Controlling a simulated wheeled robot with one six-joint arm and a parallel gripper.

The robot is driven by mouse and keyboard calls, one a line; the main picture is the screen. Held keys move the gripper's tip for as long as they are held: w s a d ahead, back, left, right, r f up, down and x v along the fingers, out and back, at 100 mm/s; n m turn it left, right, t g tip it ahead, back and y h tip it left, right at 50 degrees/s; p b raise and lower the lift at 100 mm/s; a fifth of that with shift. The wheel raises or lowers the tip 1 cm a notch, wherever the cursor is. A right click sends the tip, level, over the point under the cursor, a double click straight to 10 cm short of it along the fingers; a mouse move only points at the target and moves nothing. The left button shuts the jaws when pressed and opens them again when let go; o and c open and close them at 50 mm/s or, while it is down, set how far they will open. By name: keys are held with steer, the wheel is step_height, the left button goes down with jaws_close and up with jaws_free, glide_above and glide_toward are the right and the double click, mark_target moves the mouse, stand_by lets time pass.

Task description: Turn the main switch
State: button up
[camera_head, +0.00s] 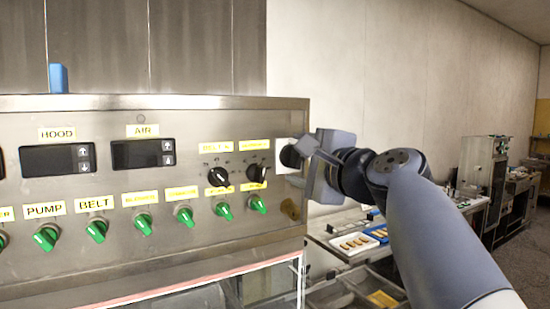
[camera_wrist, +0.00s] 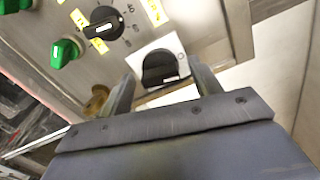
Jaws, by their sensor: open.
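The main switch (camera_wrist: 160,67) is a black rotary knob on a white square plate, seen close up in the wrist view. In the head view the switch (camera_head: 291,156) sits at the right end of the steel control panel, partly hidden by my gripper. My gripper (camera_wrist: 163,88) is open, with one finger on each side of the knob in the wrist view. Whether the fingers touch the knob cannot be told. In the head view my gripper (camera_head: 304,152) reaches the panel from the right.
The steel panel (camera_head: 150,120) holds several green knobs (camera_head: 224,210) and two black dials (camera_head: 218,176) left of the switch. A brass-coloured round fitting (camera_head: 290,209) is below it. Trays of bars (camera_head: 355,243) stand on a table at right. The wall behind is bare.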

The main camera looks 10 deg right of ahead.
steer(key=shift+s, duration=0.1)
steer(key=shift+c, duration=0.3)
steer(key=c, duration=0.9)
steer(key=shift+f+n+b, duration=0.2)
steer(key=shift+n+b, duration=0.4)
steer(key=shift+b, duration=0.25)
steer(key=shift+c, duration=0.2)
steer(key=shift+r+n+b, duration=0.15)
steer(key=shift+n+b, duration=0.25)
steer(key=shift+n, duration=0.3)
steer(key=o, duration=1)
